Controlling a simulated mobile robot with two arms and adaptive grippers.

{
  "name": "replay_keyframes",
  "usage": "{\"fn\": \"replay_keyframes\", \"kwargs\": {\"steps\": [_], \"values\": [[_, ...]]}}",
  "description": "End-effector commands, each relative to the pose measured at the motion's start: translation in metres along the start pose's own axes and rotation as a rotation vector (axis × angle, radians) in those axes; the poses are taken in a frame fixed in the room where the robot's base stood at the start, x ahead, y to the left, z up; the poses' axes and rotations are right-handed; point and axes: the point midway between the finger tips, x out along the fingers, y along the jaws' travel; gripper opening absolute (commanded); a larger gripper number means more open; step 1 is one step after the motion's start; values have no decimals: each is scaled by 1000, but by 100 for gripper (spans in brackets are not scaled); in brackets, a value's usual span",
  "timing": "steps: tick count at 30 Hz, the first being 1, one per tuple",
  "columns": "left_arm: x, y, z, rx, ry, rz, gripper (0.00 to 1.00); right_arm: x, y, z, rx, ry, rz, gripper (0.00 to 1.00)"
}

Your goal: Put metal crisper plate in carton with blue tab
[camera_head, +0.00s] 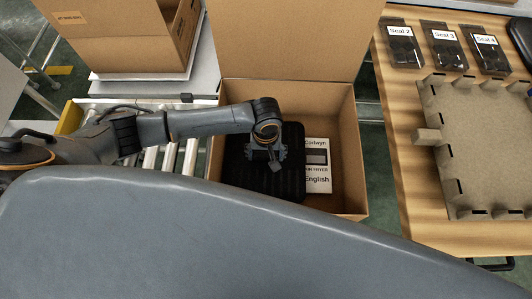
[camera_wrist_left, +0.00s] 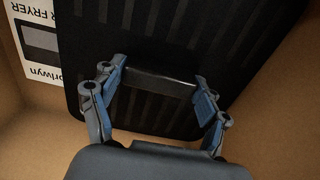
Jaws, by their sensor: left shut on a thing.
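The crisper plate (camera_head: 240,172) is dark, ribbed and square with rounded corners. It is inside the open brown carton (camera_head: 347,160), at its left side. The plate fills most of the left wrist view (camera_wrist_left: 215,40). My left gripper (camera_head: 275,167) reaches down into the carton over the plate. In the left wrist view its two blue-padded fingers (camera_wrist_left: 160,82) are shut on a raised dark bar on the plate. I cannot tell whether the plate rests on the carton floor. No blue tab shows on the carton. My right gripper is not in view.
A white manual (camera_head: 317,165) lies in the carton, right of the plate. A roller conveyor (camera_head: 187,160) runs on the left, with another carton (camera_head: 130,35) behind. A wooden table (camera_head: 400,85) at right holds labelled black packs (camera_head: 449,50) and a cardboard tray (camera_head: 480,150).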

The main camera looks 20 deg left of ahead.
Motion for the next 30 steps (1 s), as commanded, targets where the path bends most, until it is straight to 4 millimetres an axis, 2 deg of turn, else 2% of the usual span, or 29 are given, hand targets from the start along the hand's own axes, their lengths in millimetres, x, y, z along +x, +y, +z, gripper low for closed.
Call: {"fn": "replay_keyframes", "kwargs": {"steps": [20, 21, 24, 30], "values": [[11, 1, -1, 0, 1, 2, 35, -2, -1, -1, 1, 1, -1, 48], [11, 0, 0, 0, 1, 1, 79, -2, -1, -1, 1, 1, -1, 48], [11, 0, 0, 0, 1, 1, 98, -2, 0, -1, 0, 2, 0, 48], [11, 0, 0, 0, 1, 1, 98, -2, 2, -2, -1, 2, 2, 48]]}}
